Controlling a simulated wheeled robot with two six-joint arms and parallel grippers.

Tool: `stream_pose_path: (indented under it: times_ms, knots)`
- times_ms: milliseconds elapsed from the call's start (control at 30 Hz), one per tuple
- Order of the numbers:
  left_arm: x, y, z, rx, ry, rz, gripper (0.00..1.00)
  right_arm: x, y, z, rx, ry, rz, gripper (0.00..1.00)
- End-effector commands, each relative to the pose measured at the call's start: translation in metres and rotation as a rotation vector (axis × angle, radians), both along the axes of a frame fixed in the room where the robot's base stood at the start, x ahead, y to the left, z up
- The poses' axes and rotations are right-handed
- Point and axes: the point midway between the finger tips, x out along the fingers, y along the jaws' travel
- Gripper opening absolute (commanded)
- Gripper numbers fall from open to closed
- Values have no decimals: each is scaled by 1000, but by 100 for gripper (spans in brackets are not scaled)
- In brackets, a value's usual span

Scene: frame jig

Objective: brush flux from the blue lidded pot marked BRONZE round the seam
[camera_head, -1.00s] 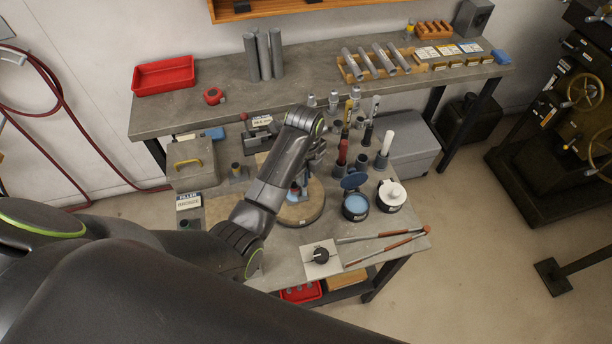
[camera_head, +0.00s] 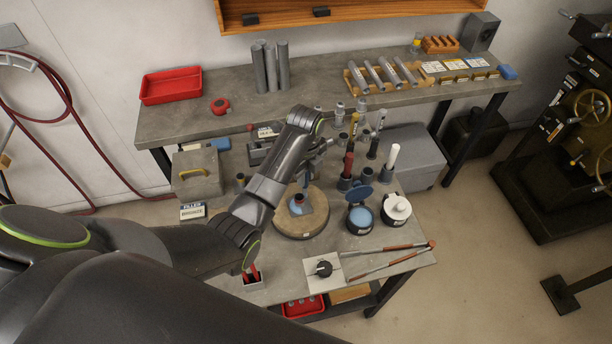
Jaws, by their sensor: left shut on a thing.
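A blue pot (camera_head: 360,220) stands on the low bench with its blue lid (camera_head: 366,193) tipped open, showing pale blue contents. Its marking is not readable. A round turntable (camera_head: 312,222) stands left of the pot and carries a small reddish-brown and blue workpiece (camera_head: 297,203). The seam is too small to make out. My left gripper (camera_head: 324,146) is above the back of the turntable, shut on a thin thing that is mostly hidden, perhaps a brush. A blue-grey piece shows below the gripper, above the turntable. My right gripper is not in view.
Several upright tools in holders, one with a red handle (camera_head: 347,166), stand behind. Long tongs (camera_head: 390,260) and a white plate with a black knob (camera_head: 323,268) lie in front. A grey box (camera_head: 196,174) stands left.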

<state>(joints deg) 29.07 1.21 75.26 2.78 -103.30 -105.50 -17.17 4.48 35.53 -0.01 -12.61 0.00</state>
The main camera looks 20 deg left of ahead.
Motion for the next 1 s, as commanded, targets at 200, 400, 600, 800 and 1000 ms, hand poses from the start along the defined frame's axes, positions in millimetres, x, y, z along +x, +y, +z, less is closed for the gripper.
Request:
stream_pose_path:
  times_ms: [200,400,600,800,1000]
  knots:
    - [-10,-8,0,-1,1,-1,0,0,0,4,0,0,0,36]
    - [-19,-13,-1,0,2,0,0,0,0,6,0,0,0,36]
    - [-22,-16,-2,0,2,-1,0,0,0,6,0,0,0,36]
    - [-31,-23,-2,-2,4,-1,0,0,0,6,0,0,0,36]
    - [-39,-30,-2,-2,4,-1,0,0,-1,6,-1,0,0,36]
